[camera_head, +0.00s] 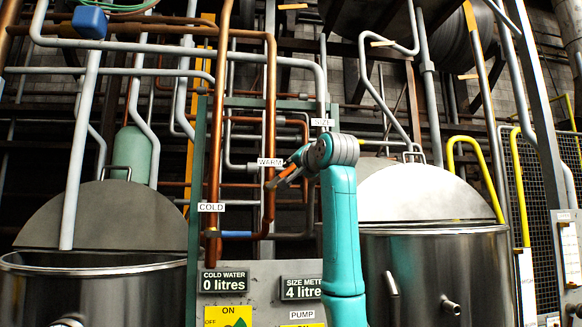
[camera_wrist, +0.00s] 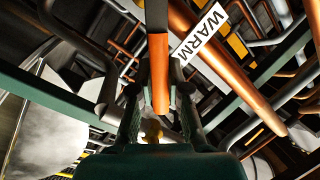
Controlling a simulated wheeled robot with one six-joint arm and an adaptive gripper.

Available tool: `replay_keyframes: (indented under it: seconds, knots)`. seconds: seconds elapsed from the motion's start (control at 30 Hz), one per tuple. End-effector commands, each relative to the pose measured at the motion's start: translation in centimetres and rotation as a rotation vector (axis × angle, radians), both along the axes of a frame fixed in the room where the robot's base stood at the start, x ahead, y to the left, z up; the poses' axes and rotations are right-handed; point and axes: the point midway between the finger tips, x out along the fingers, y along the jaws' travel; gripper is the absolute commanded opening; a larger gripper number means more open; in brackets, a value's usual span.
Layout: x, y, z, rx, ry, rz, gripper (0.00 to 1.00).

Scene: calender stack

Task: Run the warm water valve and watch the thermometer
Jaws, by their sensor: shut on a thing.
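The orange warm water valve handle (camera_wrist: 160,85) lies between the two dark fingers of my gripper (camera_wrist: 158,68), which is shut on it. In the head view my gripper (camera_head: 277,183) reaches left from my teal arm to the pipes just below the WARM label (camera_head: 270,162). That label also shows in the wrist view (camera_wrist: 198,35), beside the handle. The valve body is mostly hidden by the gripper. I cannot make out a thermometer in either view.
A COLD label (camera_head: 211,207) hangs above a blue-handled valve (camera_head: 212,233). A COLD WATER display (camera_head: 224,281) reads 0 litres; a size meter display (camera_head: 302,288), partly hidden by my arm, shows 4. Steel tanks stand left (camera_head: 100,290) and right (camera_head: 440,260). Copper pipes crowd the gripper.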

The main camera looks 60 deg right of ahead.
Motion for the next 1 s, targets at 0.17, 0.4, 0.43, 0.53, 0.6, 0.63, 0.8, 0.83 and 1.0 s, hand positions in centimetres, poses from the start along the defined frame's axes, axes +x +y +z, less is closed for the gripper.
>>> replay_keyframes:
  seconds: [0.17,0.4,0.43,0.53,0.6,0.63,0.8,0.83,1.0]
  knots:
    - [-0.5,-0.5,-0.9,0.078,-0.092,-0.002,0.0]
    - [-1.1,-1.0,-2.4,0.215,-0.252,-0.001,0.0]
    - [-1.1,-1.0,-2.6,0.232,-0.272,-0.001,0.0]
    - [-1.3,-1.1,-3.2,0.286,-0.333,0.0,0.0]
    - [-1.3,-1.2,-3.6,0.321,-0.374,-0.001,0.0]
    - [-1.3,-1.2,-3.8,0.336,-0.392,-0.001,0.0]
    - [-1.5,-1.3,-4.6,0.403,-0.47,-0.001,0.0]
    - [-1.5,-1.3,-4.7,0.413,-0.482,0.0,0.0]
    - [-1.5,-1.3,-5.2,0.454,-0.53,-0.002,0.0]
